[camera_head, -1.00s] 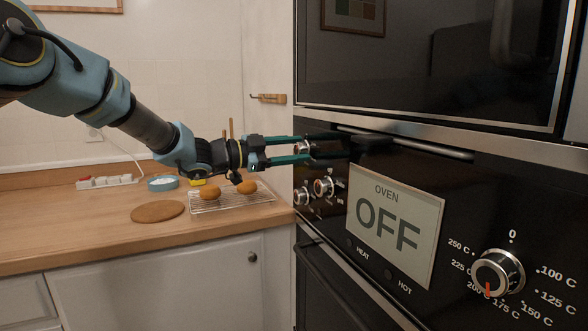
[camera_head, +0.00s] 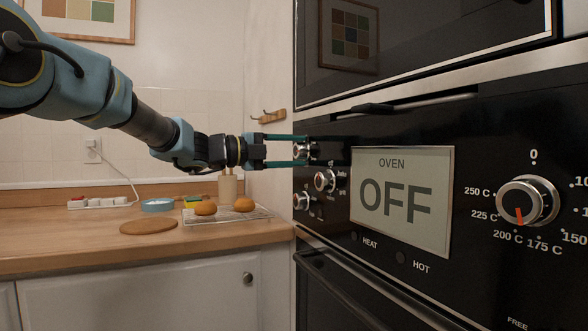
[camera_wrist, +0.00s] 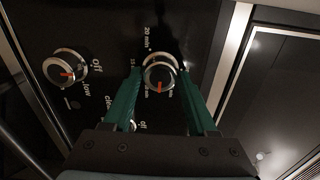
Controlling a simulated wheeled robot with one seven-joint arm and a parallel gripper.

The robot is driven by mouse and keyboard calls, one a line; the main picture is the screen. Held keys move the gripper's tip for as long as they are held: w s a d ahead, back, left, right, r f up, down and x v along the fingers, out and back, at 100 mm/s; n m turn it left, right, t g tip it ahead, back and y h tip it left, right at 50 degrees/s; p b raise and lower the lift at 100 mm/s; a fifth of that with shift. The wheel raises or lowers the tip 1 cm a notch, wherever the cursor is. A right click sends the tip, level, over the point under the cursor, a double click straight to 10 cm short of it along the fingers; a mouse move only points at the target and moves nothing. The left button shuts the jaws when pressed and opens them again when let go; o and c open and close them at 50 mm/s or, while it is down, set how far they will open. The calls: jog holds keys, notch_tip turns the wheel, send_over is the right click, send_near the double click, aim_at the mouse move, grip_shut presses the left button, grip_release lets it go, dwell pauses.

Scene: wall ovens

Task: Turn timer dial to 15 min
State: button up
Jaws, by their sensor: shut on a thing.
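The timer dial (camera_wrist: 158,76) is a round silver knob with a red mark, beside a "20 min" label in the wrist view. The red mark points toward the bottom of that view. My gripper (camera_wrist: 159,78) has its two green fingers on either side of the dial, shut on it. In the head view my gripper (camera_head: 305,151) reaches the left end of the black oven panel, with the dial (camera_head: 299,151) between its fingers. Labels near the fingers are partly hidden, so I cannot read the exact setting.
Two other small knobs (camera_head: 325,180) (camera_head: 302,201) sit below the gripper. The oven display (camera_head: 402,202) reads OFF, with a large temperature dial (camera_head: 527,202) at right. A wire rack (camera_head: 262,212) with two buns and a round board (camera_head: 149,227) lie on the counter.

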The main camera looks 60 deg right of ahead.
jog(key=m+b, duration=0.2)
jog(key=f+m+b, duration=0.1)
jog(key=m+b, duration=0.1)
jog(key=b, duration=0.1)
jog(key=shift+m, duration=0.3)
jog(key=m+b, duration=0.4)
jog(key=shift+w+m+b, duration=0.1)
jog(key=shift+m+b, duration=0.2)
jog(key=m+b, duration=0.4)
jog(key=shift+d, duration=0.1)
jog(key=shift+w+r+m+b, duration=0.1)
jog(key=shift+r+m+b, duration=0.1)
jog(key=shift+m+b, duration=1.4)
jog(key=shift+m+p, duration=0.35)
jog(key=shift+m, duration=0.25)
jog(key=o, duration=1.4)
jog(key=shift+c, duration=0.2)
